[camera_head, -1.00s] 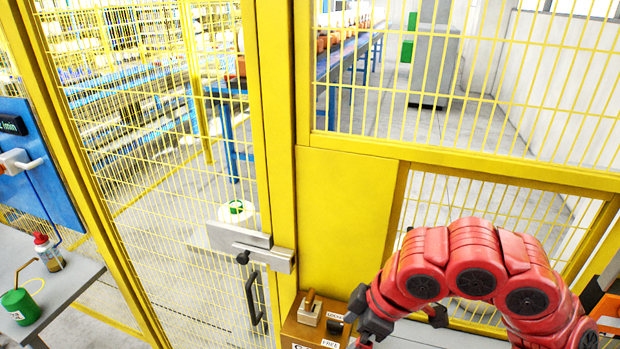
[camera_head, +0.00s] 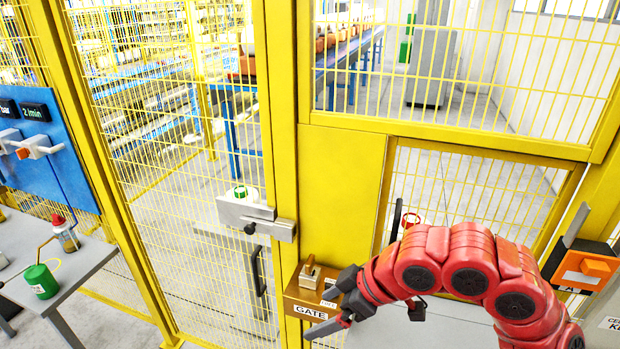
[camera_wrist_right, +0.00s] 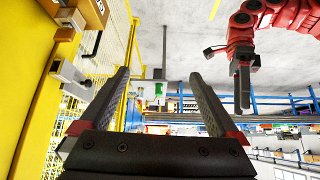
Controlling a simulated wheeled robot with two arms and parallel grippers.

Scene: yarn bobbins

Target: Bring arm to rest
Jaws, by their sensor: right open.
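My right arm (camera_head: 450,262) is red and comes in from the right in the head view, arched in front of the yellow fence. Its dark gripper (camera_head: 328,326) points left and down, in front of or beside the brown box marked GATE (camera_head: 310,292); I cannot tell whether they touch. In the right wrist view the right gripper (camera_wrist_right: 160,76) is open, with nothing between its two fingers. Another red arm of mine hangs at the upper right there, with its dark left gripper (camera_wrist_right: 243,85) seen from the side; its opening cannot be made out.
A yellow mesh fence with a latch (camera_head: 255,217) and black handle (camera_head: 259,270) stands close in front. At the left are a grey table (camera_head: 88,270), a green can (camera_head: 41,281) and a blue panel (camera_head: 45,160). An orange switch box (camera_head: 585,268) is at the right.

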